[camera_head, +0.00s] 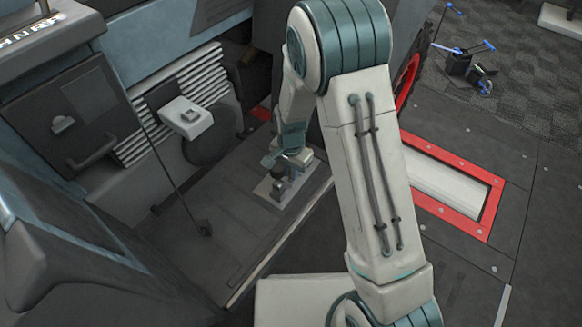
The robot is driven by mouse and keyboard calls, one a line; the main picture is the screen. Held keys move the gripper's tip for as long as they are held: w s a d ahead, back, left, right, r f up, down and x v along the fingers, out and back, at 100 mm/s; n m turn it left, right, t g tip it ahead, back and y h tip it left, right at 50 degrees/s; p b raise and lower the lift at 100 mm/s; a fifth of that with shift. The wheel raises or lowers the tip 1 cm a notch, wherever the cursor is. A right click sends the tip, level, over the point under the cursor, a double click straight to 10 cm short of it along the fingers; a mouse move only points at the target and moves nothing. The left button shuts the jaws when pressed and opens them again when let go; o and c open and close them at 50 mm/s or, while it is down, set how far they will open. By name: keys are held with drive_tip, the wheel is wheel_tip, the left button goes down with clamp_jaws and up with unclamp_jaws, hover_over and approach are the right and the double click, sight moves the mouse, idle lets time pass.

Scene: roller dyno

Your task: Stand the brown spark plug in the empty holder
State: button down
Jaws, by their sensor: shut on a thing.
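My gripper (281,172) points down at the end of my arm, low over a pale block (305,186) on the dark platform. The gripper is shut on a small dark thing (279,188) at its fingertips, which I take to be the spark plug. Its brown colour does not show at this size. The pale block looks like a holder base. I cannot tell whether the held thing touches the block or stands in a socket, since the gripper and wrist cover part of it.
A white bracket (187,117) juts from the ribbed wall at left. A thin rod (173,170) slants down to the platform (190,255). A red-framed roller (445,185) lies in the floor at right. Blue-handled tools (470,60) lie on the far floor.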

drive_tip(key=c, duration=1.4)
unclamp_jaws()
drive_tip(key=shift+o, duration=0.2)
wheel_tip(320, 180, up, 14)
drive_tip(key=p, duration=0.5)
drive_tip(key=s+d+r+n+t+p, duration=0.1)
drive_tip(key=s+d+r+p, duration=0.3)
drive_tip(key=r+p, duration=0.5)
drive_tip(key=s+d+r+n+t+p, duration=0.1)
drive_tip(key=s+d+r+n+p, duration=0.2)
drive_tip(key=r, duration=1.7)
drive_tip(key=s+d+r+n+p, duration=0.2)
drive_tip(key=s+d+r+p, duration=0.4)
drive_tip(key=s+r+p, duration=0.5)
wheel_tip(320, 180, up, 4)
drive_tip(key=p, duration=0.6)
drive_tip(key=shift+s+d+n+t, duration=0.3)
drive_tip(key=shift+d+n+t, duration=0.1)
